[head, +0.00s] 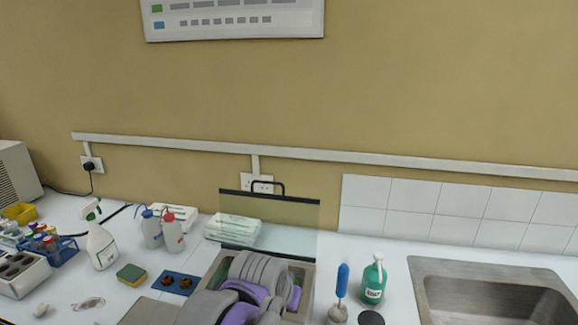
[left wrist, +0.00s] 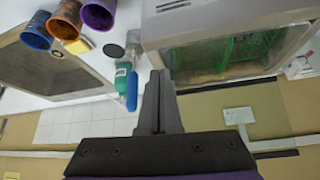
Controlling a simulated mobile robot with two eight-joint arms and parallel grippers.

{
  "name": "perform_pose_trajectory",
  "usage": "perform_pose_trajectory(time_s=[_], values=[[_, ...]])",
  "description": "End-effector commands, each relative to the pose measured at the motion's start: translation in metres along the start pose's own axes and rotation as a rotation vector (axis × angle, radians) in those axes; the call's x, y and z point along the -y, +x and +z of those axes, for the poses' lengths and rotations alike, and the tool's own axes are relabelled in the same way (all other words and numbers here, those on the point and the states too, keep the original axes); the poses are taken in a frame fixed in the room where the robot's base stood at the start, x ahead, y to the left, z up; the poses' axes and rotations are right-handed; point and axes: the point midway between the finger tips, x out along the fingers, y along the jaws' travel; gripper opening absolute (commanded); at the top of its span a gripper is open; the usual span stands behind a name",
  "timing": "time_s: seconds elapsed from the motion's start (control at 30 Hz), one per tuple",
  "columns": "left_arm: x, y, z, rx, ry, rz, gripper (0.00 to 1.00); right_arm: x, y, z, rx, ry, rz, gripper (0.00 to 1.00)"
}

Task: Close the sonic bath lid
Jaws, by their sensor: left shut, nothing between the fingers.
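The sonic bath (head: 307,280) is a metal box on the white counter, mostly hidden by my arm in the head view. Its lid (head: 290,215) is a clear tinted panel with dark edges and a black handle (head: 268,184); it stands open, raised at the back. In the left wrist view the bath (left wrist: 290,25) shows a green basket (left wrist: 225,55) inside, and the lid (left wrist: 215,115) appears below it. My left gripper (left wrist: 158,75) is shut and empty, near the bath's corner and the lid's side edge; contact cannot be told. My right gripper is not in view.
A green bottle (head: 373,283) and a blue-handled tool (head: 342,280) stand right of the bath, before the sink (head: 490,295). Wash bottles (head: 172,232), a sponge (head: 131,274) and a spray bottle (head: 100,245) stand to the left.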

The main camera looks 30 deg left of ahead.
Motion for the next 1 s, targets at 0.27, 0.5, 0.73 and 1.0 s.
perform_pose_trajectory(time_s=[0.27,0.5,0.73,1.0], values=[[0.062,-0.067,-0.198,-0.069,-0.071,-0.045,0.00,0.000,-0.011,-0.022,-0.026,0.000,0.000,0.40],[0.121,-0.087,-0.279,-0.101,-0.121,-0.084,0.00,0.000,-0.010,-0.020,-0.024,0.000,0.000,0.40],[0.149,-0.093,-0.300,-0.117,-0.141,-0.103,0.00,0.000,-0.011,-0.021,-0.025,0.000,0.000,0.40],[0.154,-0.069,-0.303,-0.118,-0.142,-0.104,0.00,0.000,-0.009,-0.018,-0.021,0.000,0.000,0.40]])
